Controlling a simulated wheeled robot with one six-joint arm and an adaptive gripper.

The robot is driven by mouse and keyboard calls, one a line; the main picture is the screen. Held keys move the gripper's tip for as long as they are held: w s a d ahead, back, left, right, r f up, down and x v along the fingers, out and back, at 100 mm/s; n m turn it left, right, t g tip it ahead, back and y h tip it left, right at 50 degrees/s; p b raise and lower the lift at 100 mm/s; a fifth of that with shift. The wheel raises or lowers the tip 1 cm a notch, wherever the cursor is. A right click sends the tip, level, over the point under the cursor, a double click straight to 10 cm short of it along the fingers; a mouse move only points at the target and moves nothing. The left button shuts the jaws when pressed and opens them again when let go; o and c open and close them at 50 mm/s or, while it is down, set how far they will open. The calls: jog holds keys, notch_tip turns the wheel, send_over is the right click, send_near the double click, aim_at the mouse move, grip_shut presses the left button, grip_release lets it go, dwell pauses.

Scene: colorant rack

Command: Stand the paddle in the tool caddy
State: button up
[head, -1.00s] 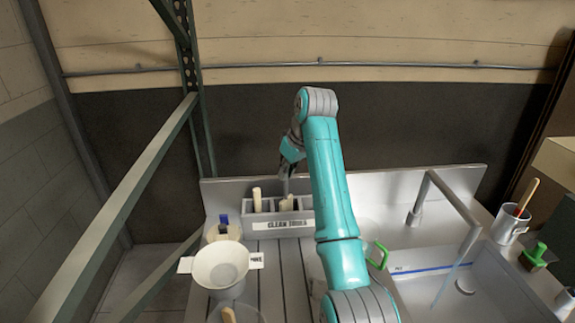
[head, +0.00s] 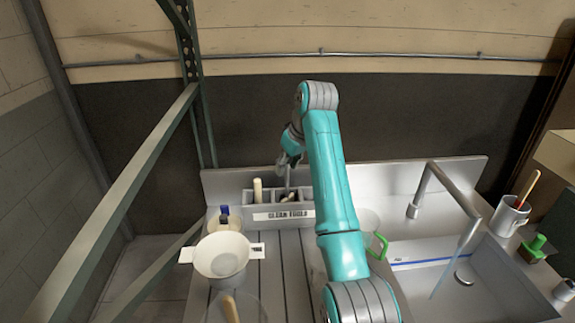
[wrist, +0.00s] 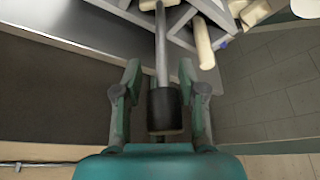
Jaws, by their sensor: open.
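The grey tool caddy (head: 283,216), labelled "CLEAN TOOLS", stands at the back of the ribbed drainboard. The paddle (head: 287,178) shows as a thin grey shaft running down into the caddy's middle part. In the wrist view, the paddle's dark grip (wrist: 163,110) lies between my fingers, and its shaft runs into a caddy compartment. My gripper (head: 291,156) is above the caddy, and in the wrist view its fingers (wrist: 163,88) are spread on both sides of the grip with gaps.
Pale-handled tools (head: 257,190) stand in the caddy's left compartment. A cream bowl-like vessel (head: 222,254) and a blue-topped container (head: 224,217) are left in front. A clear jug with a green handle (head: 378,246), the faucet (head: 424,190) and the sink are right. A green rack post is left.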

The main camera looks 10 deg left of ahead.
notch_tip(320, 180, up, 10)
jog(key=shift+f, duration=0.1)
dwell(0.4)
